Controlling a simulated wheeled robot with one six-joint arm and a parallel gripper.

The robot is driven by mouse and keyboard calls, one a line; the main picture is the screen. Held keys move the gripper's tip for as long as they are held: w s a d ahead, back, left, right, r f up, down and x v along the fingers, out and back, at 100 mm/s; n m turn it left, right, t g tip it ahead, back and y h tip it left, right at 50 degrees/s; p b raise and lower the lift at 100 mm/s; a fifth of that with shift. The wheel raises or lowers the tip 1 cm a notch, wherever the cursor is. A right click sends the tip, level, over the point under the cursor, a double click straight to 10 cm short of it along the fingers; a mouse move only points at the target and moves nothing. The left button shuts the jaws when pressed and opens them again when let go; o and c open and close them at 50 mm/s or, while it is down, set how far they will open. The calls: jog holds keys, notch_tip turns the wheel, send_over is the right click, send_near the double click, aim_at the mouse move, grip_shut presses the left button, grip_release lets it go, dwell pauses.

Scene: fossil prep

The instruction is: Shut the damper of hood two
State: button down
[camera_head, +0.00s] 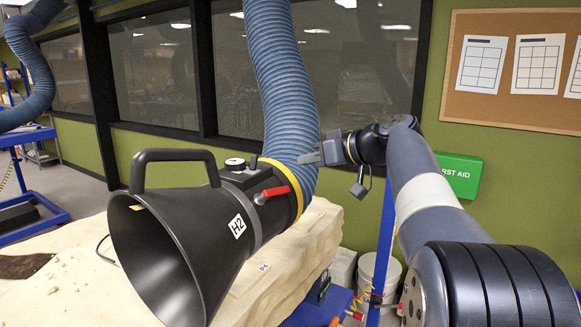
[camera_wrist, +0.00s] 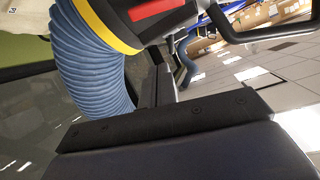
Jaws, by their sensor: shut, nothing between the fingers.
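Hood two is a black cone (camera_head: 150,240) with a white H2 label (camera_head: 237,226), its wide mouth facing the lower left. Its red damper lever (camera_head: 276,191) sits on the collar, beside the yellow ring (camera_head: 293,180); its handle points right, roughly along the duct toward the ring. In the wrist view the red lever (camera_wrist: 155,9) is partly cut off at the top. A blue hose (camera_head: 283,80) rises from the ring. My gripper (camera_head: 305,158) is shut and empty, beside the hose and up and right of the lever in the head view; in the wrist view its fingers (camera_wrist: 155,86) point toward the hood.
A pale fossil block (camera_head: 260,280) lies below the hood. A black carrying handle (camera_head: 175,156) arches over the cone. Windows stand behind; a green first aid box (camera_head: 461,176) and a cork board (camera_head: 475,112) are on the right wall. Another blue hose (camera_head: 30,75) hangs far left.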

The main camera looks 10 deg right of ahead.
jog(key=shift+w, duration=0.1)
dwell(0.3)
jog(key=p, duration=0.3)
send_over(285, 192)
jog(key=w, duration=0.2)
jog(key=f, duration=0.2)
jog(key=shift+s+a+f, duration=0.1)
jog(key=shift+a+f, duration=0.25)
jog(key=shift+f, duration=0.05)
jog(key=shift+s+d+f+p, duration=0.15)
jog(key=shift+s+f, duration=0.1)
jog(key=shift+f, duration=0.3)
jog(key=shift+s+f+p, duration=0.1)
jog(key=shift+s+f, duration=0.15)
jog(key=shift+f, duration=0.3)
jog(key=shift+s+d+f+p, duration=0.15)
jog(key=shift+s+f, duration=0.1)
jog(key=shift+f, duration=0.3)
jog(key=shift+s+f, duration=0.15)
